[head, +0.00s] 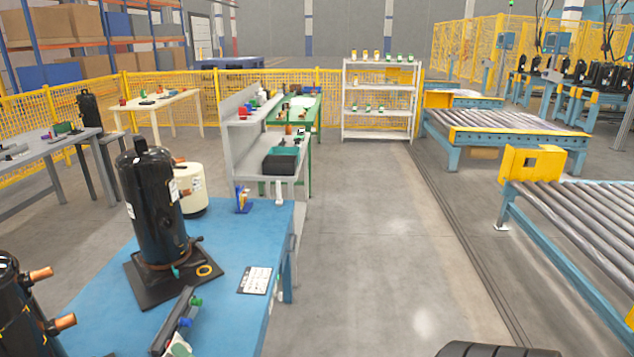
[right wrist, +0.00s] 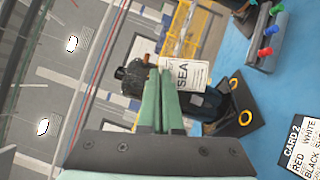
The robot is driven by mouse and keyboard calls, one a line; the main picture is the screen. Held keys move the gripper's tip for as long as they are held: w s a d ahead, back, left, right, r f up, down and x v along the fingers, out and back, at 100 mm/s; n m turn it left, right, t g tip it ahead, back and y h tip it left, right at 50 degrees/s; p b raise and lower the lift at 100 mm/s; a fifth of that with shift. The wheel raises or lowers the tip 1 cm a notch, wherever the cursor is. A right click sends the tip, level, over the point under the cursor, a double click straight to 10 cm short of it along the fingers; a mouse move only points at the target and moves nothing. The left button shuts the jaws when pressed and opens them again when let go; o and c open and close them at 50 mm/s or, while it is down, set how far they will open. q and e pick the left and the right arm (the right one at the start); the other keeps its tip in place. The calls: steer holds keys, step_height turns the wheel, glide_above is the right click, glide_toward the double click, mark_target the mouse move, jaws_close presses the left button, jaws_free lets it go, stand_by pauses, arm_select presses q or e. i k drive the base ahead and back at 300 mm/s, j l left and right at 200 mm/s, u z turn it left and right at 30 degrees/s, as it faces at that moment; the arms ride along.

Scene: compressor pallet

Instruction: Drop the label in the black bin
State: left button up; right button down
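In the right wrist view my right gripper (right wrist: 166,75) has its green fingers together on a white label (right wrist: 186,76) printed "SEA". The label sticks out beyond the fingertips, in front of a black compressor on a dark base. In the head view a small green-and-white shape (head: 178,348) shows at the bottom edge; I cannot tell whether it is the gripper with the label. A dark rounded, ribbed shape (head: 495,350) is cut off at the bottom right; I cannot tell whether it is the black bin. My left gripper is not in view.
A black compressor (head: 152,205) stands on the blue table (head: 225,235) with a yellow ring (head: 204,270) on its base. A printed card (head: 255,280) and a dark rack (head: 175,322) with coloured knobs lie nearby. Open floor (head: 370,260) stretches between the table and the roller conveyor (head: 590,220).

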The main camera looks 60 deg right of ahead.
mark_target(288, 173)
steer(key=z, duration=1.55)
